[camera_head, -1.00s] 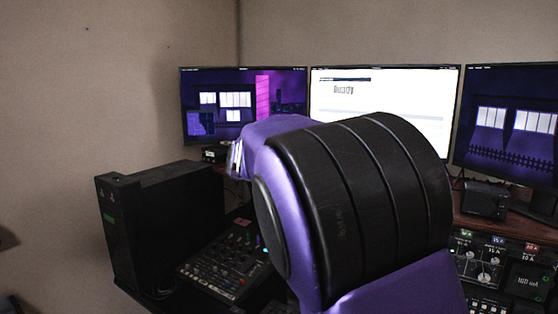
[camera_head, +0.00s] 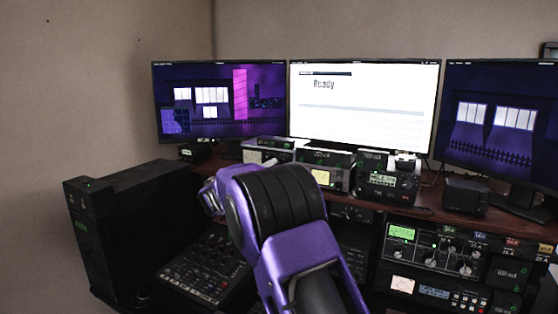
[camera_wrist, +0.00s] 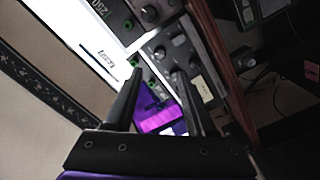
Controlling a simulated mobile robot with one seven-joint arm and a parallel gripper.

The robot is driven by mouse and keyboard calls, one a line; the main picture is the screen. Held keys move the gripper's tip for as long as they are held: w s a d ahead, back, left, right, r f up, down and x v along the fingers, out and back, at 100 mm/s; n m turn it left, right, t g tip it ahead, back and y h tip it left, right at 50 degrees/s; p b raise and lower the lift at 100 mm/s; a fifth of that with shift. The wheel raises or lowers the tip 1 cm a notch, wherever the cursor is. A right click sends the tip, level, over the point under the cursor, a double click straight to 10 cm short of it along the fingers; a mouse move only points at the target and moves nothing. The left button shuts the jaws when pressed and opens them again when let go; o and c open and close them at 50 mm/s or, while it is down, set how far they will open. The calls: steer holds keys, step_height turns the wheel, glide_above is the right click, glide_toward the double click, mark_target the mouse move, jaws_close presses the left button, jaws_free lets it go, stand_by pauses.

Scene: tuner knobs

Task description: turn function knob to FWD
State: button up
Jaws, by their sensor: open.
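In the wrist view, my gripper (camera_wrist: 157,80) is open, its two dark fingers apart with nothing held between them. Past the fingertips are grey panels with dark round knobs: one knob (camera_wrist: 149,13) at the top and another knob (camera_wrist: 160,53) just beyond the fingers. Neither touches the fingers as far as I can tell. I cannot read FWD or pick out the function knob. In the head view, a small unit with a yellow meter (camera_head: 322,177) stands on the desk, partly behind my arm. My fingers are hidden there.
A row of units stands below the monitors, including a black unit (camera_head: 388,182) and a grey unit (camera_head: 268,143). A rack panel with a green display (camera_head: 402,232) is at lower right. A mixer (camera_head: 208,262) and black tower (camera_head: 120,235) are left. The wooden desk edge (camera_head: 428,211) runs along the front.

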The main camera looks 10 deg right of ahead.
mark_target(282, 160)
steer(key=p+x, duration=0.1)
steer(key=x, duration=0.7)
steer(key=shift+w+d+p, duration=0.15)
steer(key=shift+w+p, duration=0.1)
steer(key=shift+p, duration=0.05)
jaws_close()
